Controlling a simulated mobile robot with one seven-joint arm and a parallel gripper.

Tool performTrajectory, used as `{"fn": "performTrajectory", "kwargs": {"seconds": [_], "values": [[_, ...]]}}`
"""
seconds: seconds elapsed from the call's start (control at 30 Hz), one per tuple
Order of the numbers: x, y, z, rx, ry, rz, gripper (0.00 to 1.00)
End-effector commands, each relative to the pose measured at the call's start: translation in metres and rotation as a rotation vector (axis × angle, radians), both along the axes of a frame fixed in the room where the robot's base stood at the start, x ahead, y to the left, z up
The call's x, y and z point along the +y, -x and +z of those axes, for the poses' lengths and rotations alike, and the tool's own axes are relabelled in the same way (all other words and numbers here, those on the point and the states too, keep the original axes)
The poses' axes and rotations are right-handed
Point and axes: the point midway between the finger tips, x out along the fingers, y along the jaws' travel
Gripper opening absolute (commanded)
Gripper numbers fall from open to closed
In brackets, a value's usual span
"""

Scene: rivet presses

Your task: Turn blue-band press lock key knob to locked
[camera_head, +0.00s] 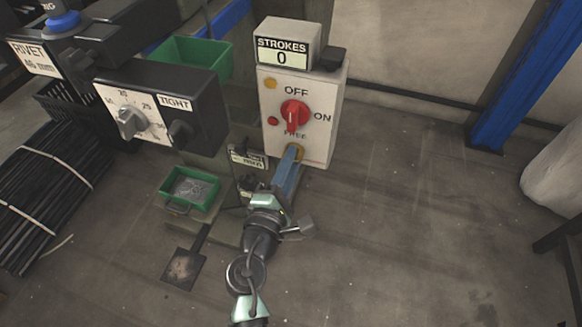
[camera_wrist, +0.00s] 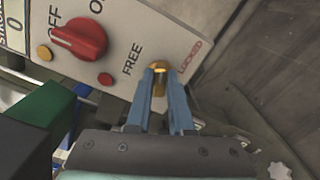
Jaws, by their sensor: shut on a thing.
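The lock key knob (camera_wrist: 159,88) is a small brass-coloured piece low on the white control box (camera_wrist: 120,85), between the words FREE and LOCKED in the wrist view. My gripper (camera_wrist: 159,76) has its two blue fingers closed on the knob, one on each side. In the head view my gripper (camera_head: 293,150) reaches the lower front of the box (camera_head: 318,145), and a bit of the brass knob (camera_head: 300,154) shows beside the fingertips. The fingers hide most of the knob, so I cannot tell which word it points to. I see no blue band on the box.
A red selector (camera_head: 294,114) marked OFF and ON sits just above the knob. A STROKES counter (camera_head: 284,55) reading 0 tops the box. A grey dial unit (camera_head: 160,105) and green bins (camera_head: 190,187) are to the left.

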Motion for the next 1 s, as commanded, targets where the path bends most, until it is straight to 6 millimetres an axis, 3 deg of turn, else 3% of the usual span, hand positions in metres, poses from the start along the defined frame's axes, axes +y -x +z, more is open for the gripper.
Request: {"fn": "performTrajectory", "kwargs": {"seconds": [0.5, 1.0], "values": [[0.0004, 0.0006, -0.0044, -0.104, -0.328, 0.0, 0.0], [0.0002, 0.0005, -0.003, -0.125, -0.394, 0.0, 0.0]]}}
